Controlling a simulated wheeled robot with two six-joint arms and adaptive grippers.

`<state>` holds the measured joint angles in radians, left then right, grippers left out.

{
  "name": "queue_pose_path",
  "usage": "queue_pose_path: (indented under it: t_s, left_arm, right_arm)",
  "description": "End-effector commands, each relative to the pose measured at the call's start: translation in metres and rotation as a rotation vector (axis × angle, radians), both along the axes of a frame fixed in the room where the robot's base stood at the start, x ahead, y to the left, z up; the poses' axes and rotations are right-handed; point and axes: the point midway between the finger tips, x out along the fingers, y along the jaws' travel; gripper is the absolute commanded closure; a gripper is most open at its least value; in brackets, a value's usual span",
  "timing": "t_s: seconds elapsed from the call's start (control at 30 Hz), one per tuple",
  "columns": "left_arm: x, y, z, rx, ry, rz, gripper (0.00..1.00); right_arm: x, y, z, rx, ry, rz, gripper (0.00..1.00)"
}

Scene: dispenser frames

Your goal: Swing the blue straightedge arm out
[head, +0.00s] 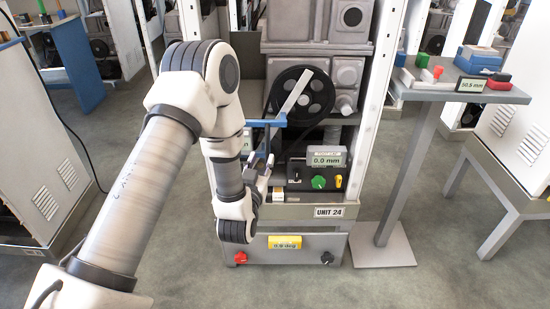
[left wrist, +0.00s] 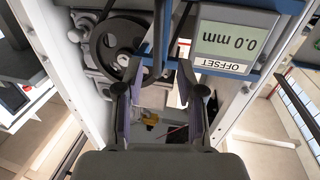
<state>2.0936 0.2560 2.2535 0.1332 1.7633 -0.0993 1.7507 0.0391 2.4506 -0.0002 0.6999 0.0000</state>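The blue straightedge arm (head: 267,122) lies across the front of the machine, just above my left gripper (head: 262,168) in the head view. A pale flat bar (head: 296,92) slants up from its right end across a black pulley wheel. In the left wrist view, the blue arm (left wrist: 262,67) shows beside an upside-down OFFSET display (left wrist: 236,38) reading 0.0 mm. My left gripper (left wrist: 160,72) has its fingers apart there. A dark narrow bar (left wrist: 159,32) shows between and beyond the fingertips; I cannot tell whether they touch it. My right gripper is not in view.
The black pulley (head: 318,102) sits behind the pale bar. White frame posts (head: 378,75) flank the machine. Below is a panel with a green knob (head: 318,182) and a 0.0 mm display (head: 327,158). A grey stand (head: 425,90) with small parts stands at the right.

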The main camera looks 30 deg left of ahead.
Motion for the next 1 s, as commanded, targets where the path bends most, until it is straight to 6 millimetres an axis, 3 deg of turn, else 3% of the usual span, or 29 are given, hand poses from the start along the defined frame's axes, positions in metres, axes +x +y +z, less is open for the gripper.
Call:
queue_pose_path:
  t_s: [0.3, 0.63, 0.73, 1.0]
  left_arm:
    - [0.054, 0.02, 0.001, 0.0, -0.001, 0.0, 0.62]
    - [0.063, 0.023, 0.001, 0.0, 0.003, -0.002, 0.62]
    - [0.062, 0.023, 0.001, 0.0, 0.003, -0.002, 0.97]
    - [0.062, 0.023, 0.001, 0.0, 0.003, -0.003, 1.0]
  right_arm:
    - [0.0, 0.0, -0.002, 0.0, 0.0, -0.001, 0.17]
    - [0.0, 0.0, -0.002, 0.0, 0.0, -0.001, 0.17]
    - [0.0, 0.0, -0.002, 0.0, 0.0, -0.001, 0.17]
    - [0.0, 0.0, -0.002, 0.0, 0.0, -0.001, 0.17]
